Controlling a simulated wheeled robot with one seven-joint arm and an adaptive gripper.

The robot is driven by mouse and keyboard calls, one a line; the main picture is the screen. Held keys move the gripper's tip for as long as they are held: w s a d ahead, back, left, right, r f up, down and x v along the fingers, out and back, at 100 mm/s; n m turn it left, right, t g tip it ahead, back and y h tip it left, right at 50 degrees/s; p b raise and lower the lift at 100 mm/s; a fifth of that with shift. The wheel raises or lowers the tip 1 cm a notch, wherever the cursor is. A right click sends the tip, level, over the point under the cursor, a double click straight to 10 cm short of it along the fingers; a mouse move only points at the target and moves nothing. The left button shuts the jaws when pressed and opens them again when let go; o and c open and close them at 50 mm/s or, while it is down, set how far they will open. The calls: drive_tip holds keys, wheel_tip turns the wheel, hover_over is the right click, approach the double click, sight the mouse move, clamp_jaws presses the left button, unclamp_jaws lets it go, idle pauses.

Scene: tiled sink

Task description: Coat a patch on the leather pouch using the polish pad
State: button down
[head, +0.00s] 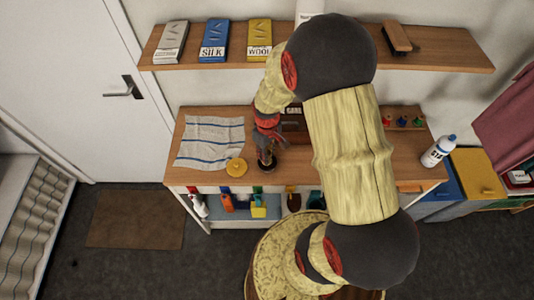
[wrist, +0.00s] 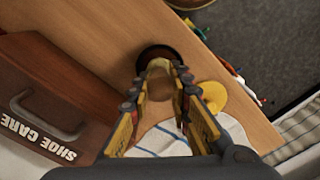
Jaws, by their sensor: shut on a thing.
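My gripper (head: 266,155) reaches down over the front of the workbench; in the wrist view (wrist: 160,76) its fingers close on a small pale tan piece (wrist: 160,64), which looks like the polish pad. Much of the pad is hidden between the fingertips. A dark round tin (wrist: 151,53) lies just beyond the fingertips and also shows in the head view (head: 267,167). The pad overlaps the tin in the wrist view; I cannot tell whether they touch. I cannot make out the leather pouch in either view.
A yellow disc (head: 236,168) lies left of the tin, by a striped cloth (head: 207,143). A brown box marked SHOE CARE (wrist: 55,110) stands beside my gripper. Small coloured items (head: 403,121) and a white bottle (head: 437,151) are at right. A shelf (head: 440,52) runs above the bench.

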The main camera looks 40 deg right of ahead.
drive_tip(key=shift+f, duration=0.45)
idle(1.2)
drive_tip(key=shift+r+p, duration=2.3)
drive_tip(key=shift+r, duration=1.3)
drive_tip(key=shift+f, duration=0.1)
